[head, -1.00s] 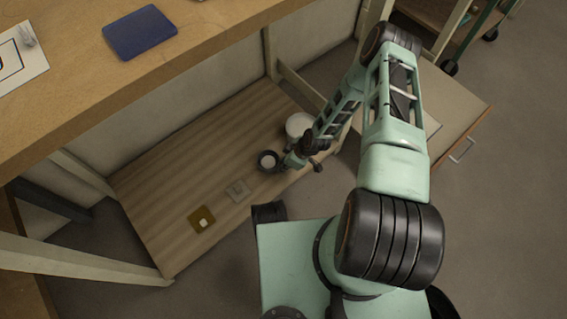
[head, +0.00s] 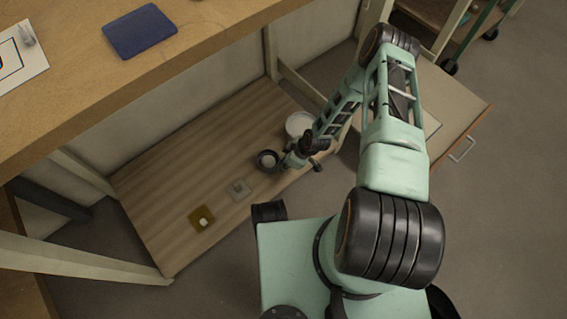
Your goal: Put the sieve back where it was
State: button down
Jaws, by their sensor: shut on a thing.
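The sieve (head: 267,160) shows as a small round piece with a dark rim and a pale middle, over the right part of the low wooden shelf (head: 180,165). My gripper (head: 284,162) is at its right side, shut on it. The fingers are small and partly hidden by the arm, and I cannot tell whether the sieve touches the shelf. A white round container (head: 299,124) stands just behind and to the right, partly covered by my arm.
The shelf's left half is clear.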

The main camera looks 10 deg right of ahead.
jog(key=shift+f, duration=0.1)
jog(key=c, duration=1.7)
grip_release()
jog(key=v, duration=1.2)
